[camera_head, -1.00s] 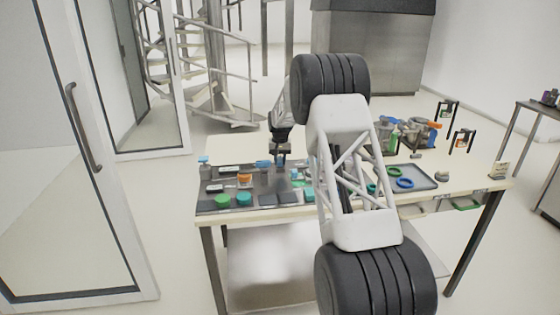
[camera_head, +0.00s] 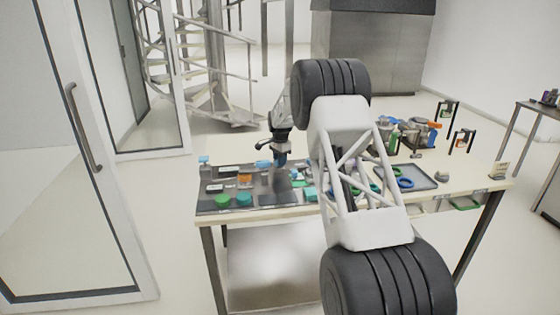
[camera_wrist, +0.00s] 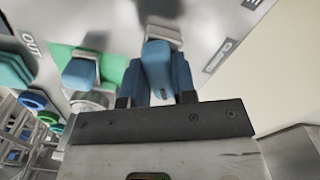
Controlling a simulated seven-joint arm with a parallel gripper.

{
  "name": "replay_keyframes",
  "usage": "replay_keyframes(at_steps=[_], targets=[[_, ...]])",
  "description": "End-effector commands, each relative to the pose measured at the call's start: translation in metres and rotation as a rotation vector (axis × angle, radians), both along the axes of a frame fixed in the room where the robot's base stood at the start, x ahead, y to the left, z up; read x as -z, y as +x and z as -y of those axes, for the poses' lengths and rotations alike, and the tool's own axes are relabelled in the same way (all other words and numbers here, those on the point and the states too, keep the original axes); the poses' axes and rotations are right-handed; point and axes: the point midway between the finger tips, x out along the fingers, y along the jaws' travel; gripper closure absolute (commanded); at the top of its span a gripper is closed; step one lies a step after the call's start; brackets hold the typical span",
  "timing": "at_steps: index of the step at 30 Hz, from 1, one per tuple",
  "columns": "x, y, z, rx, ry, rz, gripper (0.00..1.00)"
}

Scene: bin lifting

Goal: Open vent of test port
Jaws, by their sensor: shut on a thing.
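My gripper (camera_wrist: 160,92) is shut on a blue handle (camera_wrist: 158,62), which sits between its two dark fingers in the wrist view. The handle stands at a light grey fitting on a pale labelled panel (camera_wrist: 215,25). A second blue handle (camera_wrist: 80,72) sits to the left over a green patch, apart from the fingers. I cannot tell from the labels which fitting is the test port. In the head view my gripper (camera_head: 281,160) is over the dark board (camera_head: 262,199) on the table; the fingers and what they hold are too small there to make out.
Green caps (camera_head: 222,200) and an orange part (camera_head: 245,179) lie on the board's left. A grey tray (camera_head: 425,183) with blue rings is to the right. Bottles and tools (camera_head: 405,138) stand at the back right. The front table edge is close to the board.

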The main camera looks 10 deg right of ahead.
Motion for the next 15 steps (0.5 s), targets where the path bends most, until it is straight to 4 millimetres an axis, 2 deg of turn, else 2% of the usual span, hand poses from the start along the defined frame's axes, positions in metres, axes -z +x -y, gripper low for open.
replay_keyframes(at_steps=[9, 15], targets=[[-0.0007, 0.0001, 0.0004, 0.280, -0.001, 0.001, 0.98], [-0.0010, 0.0004, 0.0005, 0.403, 0.000, 0.002, 0.98]])
